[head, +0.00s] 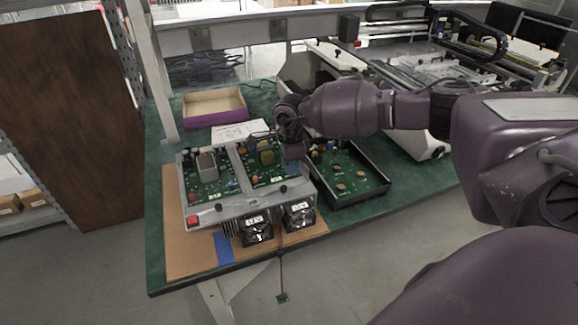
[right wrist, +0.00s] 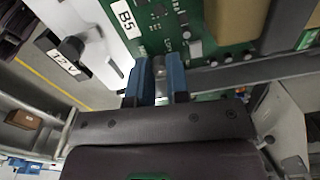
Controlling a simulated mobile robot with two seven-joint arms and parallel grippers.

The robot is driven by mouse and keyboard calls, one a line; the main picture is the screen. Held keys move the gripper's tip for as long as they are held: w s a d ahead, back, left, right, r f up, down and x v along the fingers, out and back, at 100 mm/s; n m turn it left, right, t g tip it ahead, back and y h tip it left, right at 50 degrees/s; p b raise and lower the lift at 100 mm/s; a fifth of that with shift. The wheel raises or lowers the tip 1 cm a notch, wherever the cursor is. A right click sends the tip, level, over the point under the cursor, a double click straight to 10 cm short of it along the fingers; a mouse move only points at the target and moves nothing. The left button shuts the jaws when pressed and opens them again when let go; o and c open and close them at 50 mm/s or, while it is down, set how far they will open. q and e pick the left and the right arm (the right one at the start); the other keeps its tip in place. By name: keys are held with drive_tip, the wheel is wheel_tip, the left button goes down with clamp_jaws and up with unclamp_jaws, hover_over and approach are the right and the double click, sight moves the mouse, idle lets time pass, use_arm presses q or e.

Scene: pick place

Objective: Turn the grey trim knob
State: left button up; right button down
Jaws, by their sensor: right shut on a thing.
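The grey trim knob (right wrist: 159,66) shows in the right wrist view as a small grey post on a green circuit board (right wrist: 215,50), close to the "B5" label. My right gripper (right wrist: 160,80) has one blue finger on each side of it and is shut on it. In the head view my right gripper (head: 293,167) reaches down over the right-hand board of the open grey metal chassis (head: 232,207). The knob is hidden there behind the gripper. My left gripper is in neither view.
A black tray with a circuit board (head: 347,188) sits just right of the chassis. Two fans (head: 257,231) and a red switch (head: 193,220) are on its front. A cardboard box (head: 215,107) stands behind on the green table (head: 165,255). A black knob (right wrist: 72,46) is beside the "12V" label.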

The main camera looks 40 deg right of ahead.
drive_tip(key=n+b, duration=0.1)
drive_tip(key=n, duration=0.2)
drive_tip(key=shift+f+n, duration=0.15)
drive_tip(key=shift+n, duration=0.25)
drive_tip(key=n+b, duration=0.1)
drive_tip(key=n, duration=0.1)
drive_tip(key=shift+n, duration=0.3)
drive_tip(key=shift+n+b, duration=0.5)
drive_tip(key=shift+n, duration=1.2)
drive_tip(key=shift+r+n, duration=0.2)
drive_tip(key=shift+n, duration=0.1)
drive_tip(key=c, duration=1.1)
unclamp_jaws()
wheel_tip(320, 180, up, 11)
drive_tip(key=shift+p, duration=0.3)
